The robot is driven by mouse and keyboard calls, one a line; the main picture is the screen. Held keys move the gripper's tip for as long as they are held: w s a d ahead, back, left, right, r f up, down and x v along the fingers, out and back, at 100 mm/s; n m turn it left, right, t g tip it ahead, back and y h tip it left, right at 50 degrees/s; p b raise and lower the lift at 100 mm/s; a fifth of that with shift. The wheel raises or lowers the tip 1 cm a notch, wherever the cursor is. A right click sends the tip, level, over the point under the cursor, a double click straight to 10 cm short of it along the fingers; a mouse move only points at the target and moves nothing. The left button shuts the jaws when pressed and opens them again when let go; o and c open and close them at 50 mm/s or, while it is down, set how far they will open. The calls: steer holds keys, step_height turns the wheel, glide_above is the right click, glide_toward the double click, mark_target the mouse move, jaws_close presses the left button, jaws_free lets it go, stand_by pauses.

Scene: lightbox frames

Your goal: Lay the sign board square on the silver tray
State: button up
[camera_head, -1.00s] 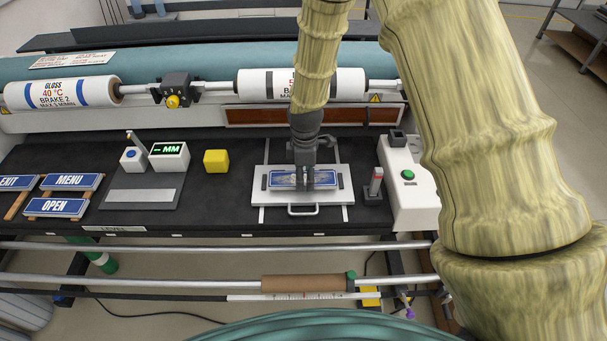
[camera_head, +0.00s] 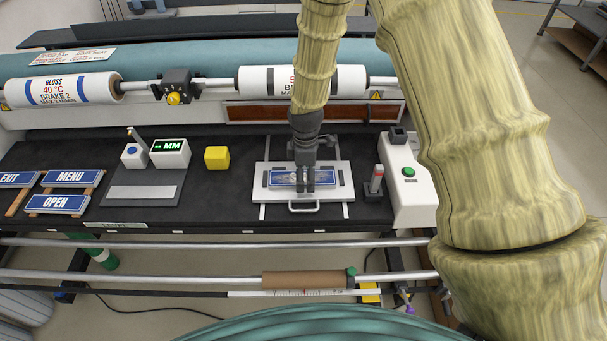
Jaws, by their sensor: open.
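The blue sign board (camera_head: 284,178) with a pale picture lies on the silver tray (camera_head: 301,195), near its middle between the dark side blocks. Its long edges look roughly parallel to the tray's edges. My gripper (camera_head: 305,188) is open over the board, fingers pointing down, and hides part of its right half. I cannot tell whether the fingers touch the board.
A yellow cube (camera_head: 217,157), a gauge with a green display (camera_head: 169,153) and signs on wooden racks, including OPEN (camera_head: 56,203), are to the left.

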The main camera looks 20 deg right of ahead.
mark_target(305, 178)
steer(key=shift+w+a+r+b, duration=0.1)
steer(key=shift+r+b, duration=0.2)
steer(key=shift+r, duration=0.4)
step_height(305, 178, up, 11)
steer(key=b, duration=0.3)
